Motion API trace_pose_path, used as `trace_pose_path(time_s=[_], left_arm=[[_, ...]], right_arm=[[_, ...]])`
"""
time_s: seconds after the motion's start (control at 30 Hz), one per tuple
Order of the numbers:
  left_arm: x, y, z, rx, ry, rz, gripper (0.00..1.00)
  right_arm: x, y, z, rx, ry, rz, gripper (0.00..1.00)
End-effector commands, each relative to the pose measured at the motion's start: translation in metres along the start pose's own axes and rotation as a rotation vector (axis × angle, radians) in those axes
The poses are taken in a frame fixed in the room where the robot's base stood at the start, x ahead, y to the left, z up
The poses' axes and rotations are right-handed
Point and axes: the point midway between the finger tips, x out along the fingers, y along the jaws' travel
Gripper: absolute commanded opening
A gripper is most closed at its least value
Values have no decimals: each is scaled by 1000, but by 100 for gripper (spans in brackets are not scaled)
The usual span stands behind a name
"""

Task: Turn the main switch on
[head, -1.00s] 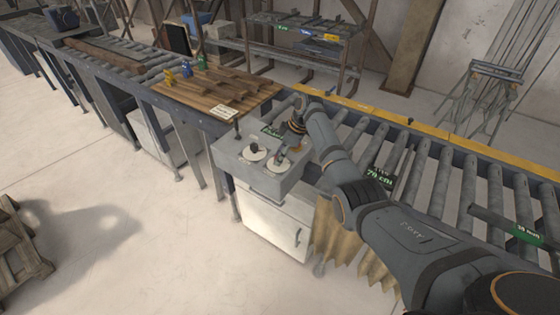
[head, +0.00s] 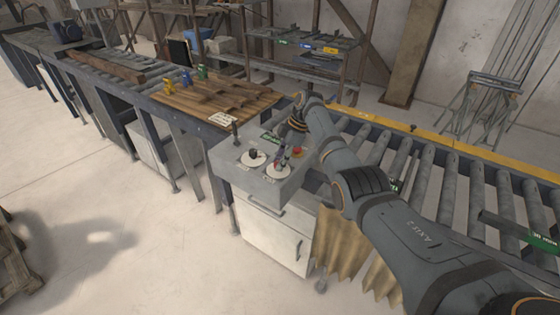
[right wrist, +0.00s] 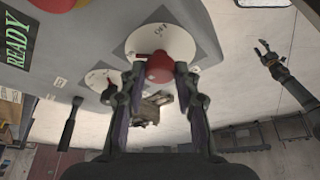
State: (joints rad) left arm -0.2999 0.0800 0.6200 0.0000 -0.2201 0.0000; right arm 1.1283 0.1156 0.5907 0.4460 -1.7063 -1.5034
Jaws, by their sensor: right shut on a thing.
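The main switch is a red knob (right wrist: 158,67) on a white round dial (right wrist: 172,38) in the right wrist view; lettering that looks like OFF is printed on the dial. The dial also shows on the grey control box (head: 232,172) in the head view (head: 271,172). My right gripper (right wrist: 158,72) is shut on the red knob, one finger on each side; in the head view it hangs over the dial (head: 281,158). My left gripper (right wrist: 261,47) shows small at the right of the right wrist view, away from the box, its fingers apart and empty.
A second white dial (head: 252,158) with a dark knob sits beside the switch. A red button (head: 297,152) and a dark lever (head: 235,132) are also on the box. A green READY display (right wrist: 18,55) is close by. A roller conveyor (head: 430,180) runs behind.

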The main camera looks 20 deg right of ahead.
Motion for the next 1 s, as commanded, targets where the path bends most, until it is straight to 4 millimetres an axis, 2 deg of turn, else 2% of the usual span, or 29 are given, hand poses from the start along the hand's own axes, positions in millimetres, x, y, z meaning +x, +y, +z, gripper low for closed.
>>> trace_pose_path(time_s=[0.1,0.13,0.3,0.57,0.67,0.77,1.0], left_arm=[[0,0,0,0,0,0,50],[0,0,0,0,0,0,50],[0,0,0,0,0,0,50],[0,0,1,0,-1,-1,50],[0,-1,1,0,-1,-1,50],[0,-1,1,0,-1,-1,50],[0,0,0,0,0,0,50]], right_arm=[[0,0,0,-1,0,1,0],[0,0,0,-1,0,1,33],[0,0,0,0,0,1,53],[-1,0,0,0,0,1,53],[-8,1,0,1,0,4,53],[-27,1,0,0,0,6,53],[-86,1,0,0,0,4,53]])
